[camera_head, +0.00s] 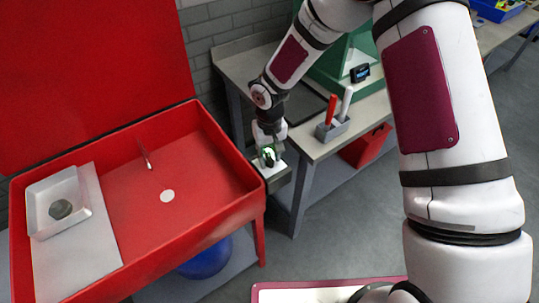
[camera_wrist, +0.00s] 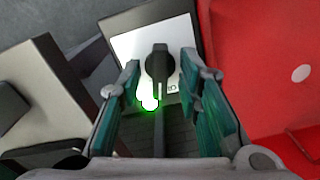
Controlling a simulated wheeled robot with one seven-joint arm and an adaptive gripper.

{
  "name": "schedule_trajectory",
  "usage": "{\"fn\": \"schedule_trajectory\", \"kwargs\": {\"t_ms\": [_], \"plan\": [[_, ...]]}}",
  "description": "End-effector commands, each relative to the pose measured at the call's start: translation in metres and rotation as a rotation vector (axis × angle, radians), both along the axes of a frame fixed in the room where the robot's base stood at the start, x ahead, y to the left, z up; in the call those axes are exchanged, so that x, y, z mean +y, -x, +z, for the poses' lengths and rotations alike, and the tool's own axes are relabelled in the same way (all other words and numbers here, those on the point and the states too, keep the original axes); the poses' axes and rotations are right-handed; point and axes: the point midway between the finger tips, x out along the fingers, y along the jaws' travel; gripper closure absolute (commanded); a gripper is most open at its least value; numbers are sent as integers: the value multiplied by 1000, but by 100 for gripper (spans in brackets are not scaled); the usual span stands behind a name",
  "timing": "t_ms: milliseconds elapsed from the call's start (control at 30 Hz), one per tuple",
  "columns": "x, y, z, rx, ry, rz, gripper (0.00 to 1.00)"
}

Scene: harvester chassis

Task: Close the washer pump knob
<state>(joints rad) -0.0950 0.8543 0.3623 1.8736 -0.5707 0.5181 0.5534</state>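The washer pump knob (camera_wrist: 159,66) is a black rotary knob on a white plate (camera_wrist: 183,37), seen in the wrist view. A green-lit white mark glows beside its lower end. My gripper (camera_wrist: 161,82) is open, its green-padded fingers on either side of the knob with gaps visible; I cannot tell any contact. In the head view my gripper (camera_head: 268,150) points down at the small panel between the red washer and the bench, and the knob is mostly hidden there.
The red parts washer (camera_head: 185,190) with raised lid stands to the left. A grey bench (camera_head: 315,145) with a holder of red- and white-handled tools (camera_head: 332,127) is to the right. A blue bucket (camera_head: 207,258) sits under the washer.

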Motion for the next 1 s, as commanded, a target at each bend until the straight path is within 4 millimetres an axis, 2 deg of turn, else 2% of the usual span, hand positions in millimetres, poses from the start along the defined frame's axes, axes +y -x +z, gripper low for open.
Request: {"fn": "schedule_trajectory", "kwargs": {"t_ms": [133, 300, 567, 800, 1000], "plan": [[0, 0, 0, 0, 0, 0, 68], [0, 0, 0, 0, 0, 0, 100], [0, -1, 0, 0, 0, 25, 100], [0, -2, -1, -1, 0, 215, 100], [0, -1, 0, -2, -1, 311, 100]]}}
